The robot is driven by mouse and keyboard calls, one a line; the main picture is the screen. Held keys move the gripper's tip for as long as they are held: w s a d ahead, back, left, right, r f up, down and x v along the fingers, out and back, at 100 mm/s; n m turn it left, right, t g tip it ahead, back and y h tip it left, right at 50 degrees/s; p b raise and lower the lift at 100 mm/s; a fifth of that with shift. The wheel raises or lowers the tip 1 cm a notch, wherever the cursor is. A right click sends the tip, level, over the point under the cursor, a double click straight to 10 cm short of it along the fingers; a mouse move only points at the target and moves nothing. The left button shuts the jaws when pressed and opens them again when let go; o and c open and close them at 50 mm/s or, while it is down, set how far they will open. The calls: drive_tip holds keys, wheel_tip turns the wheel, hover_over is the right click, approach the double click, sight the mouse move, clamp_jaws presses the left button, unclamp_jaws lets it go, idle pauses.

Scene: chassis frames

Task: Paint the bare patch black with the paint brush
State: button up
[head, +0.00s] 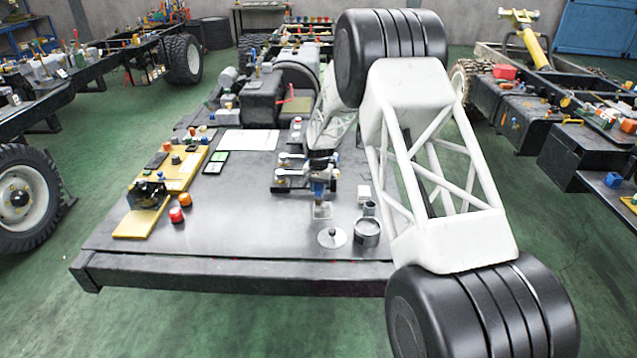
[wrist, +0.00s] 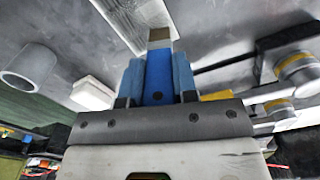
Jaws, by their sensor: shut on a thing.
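My gripper (head: 321,172) is shut on the paint brush, with its blue fingers on both sides of the blue handle. In the wrist view the gripper (wrist: 158,82) holds the brush (wrist: 157,72), which points away from me with a pale ferrule and tip end. The brush (head: 319,188) points down in the head view. The bare patch (head: 322,211) is a light, scuffed square on the dark deck, just below the brush. In the wrist view the patch (wrist: 144,12) lies just beyond the brush end; I cannot tell if they touch.
An open grey can (head: 367,232), a round lid (head: 332,237) and a small white block (head: 363,193) stand near the patch. Metal fittings (head: 289,172) are close on the left. Red and orange knobs (head: 180,207) sit further left. The front deck is clear.

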drive_tip(key=shift+s, duration=2.5)
drive_tip(key=shift+w, duration=3.55)
drive_tip(key=shift+w+r, duration=0.1)
drive_tip(key=shift+r, duration=0.15)
wheel_tip(320, 180, up, 8)
drive_tip(key=shift+f, duration=0.2)
drive_tip(key=shift+f, duration=0.15)
